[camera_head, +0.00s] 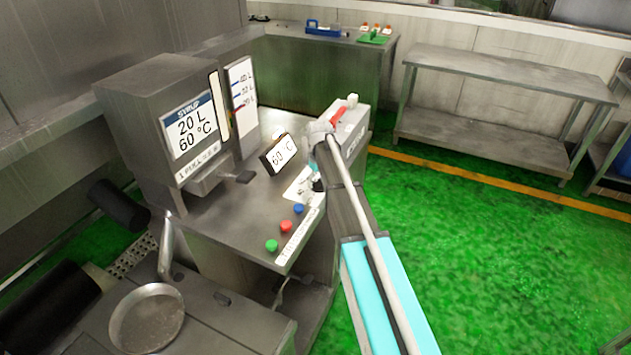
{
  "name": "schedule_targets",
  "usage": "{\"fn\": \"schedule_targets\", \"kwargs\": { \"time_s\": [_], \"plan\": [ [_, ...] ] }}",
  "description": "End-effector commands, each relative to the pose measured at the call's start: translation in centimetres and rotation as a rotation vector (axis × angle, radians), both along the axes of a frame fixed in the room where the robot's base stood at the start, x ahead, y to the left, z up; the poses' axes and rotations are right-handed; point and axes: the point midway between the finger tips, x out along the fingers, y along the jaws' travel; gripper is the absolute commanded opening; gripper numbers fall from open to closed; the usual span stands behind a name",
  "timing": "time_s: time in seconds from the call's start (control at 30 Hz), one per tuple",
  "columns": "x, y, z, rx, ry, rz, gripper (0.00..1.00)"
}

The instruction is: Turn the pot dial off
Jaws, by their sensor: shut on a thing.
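My arm reaches in from the lower right to the steel counter. My gripper (315,183) is small and dark in this view, at the right edge of the counter. It points down at a white dial plate (297,190) and is shut on the pot dial there. The dial is mostly hidden by the gripper, so its setting cannot be read. A tilted display reading 60 °C (279,153) stands just left of the gripper.
A SYRUP machine (190,125) reading 20 L, 60 °C stands left on the counter. Green (271,245), red (285,226) and blue (298,208) buttons line the counter's front right. A round pan (147,318) is lower left. Green floor (480,260) is clear at right.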

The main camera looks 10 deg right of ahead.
Motion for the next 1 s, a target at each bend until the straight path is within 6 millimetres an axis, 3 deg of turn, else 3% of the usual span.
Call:
{"fn": "schedule_targets", "kwargs": {
  "time_s": [0.5,1.0],
  "plan": [
    [0.34,-0.03,0.03,0.001,-0.008,0.413,0.41],
    [0.31,0.02,0.03,0.001,-0.008,0.505,0.41]
  ]
}}
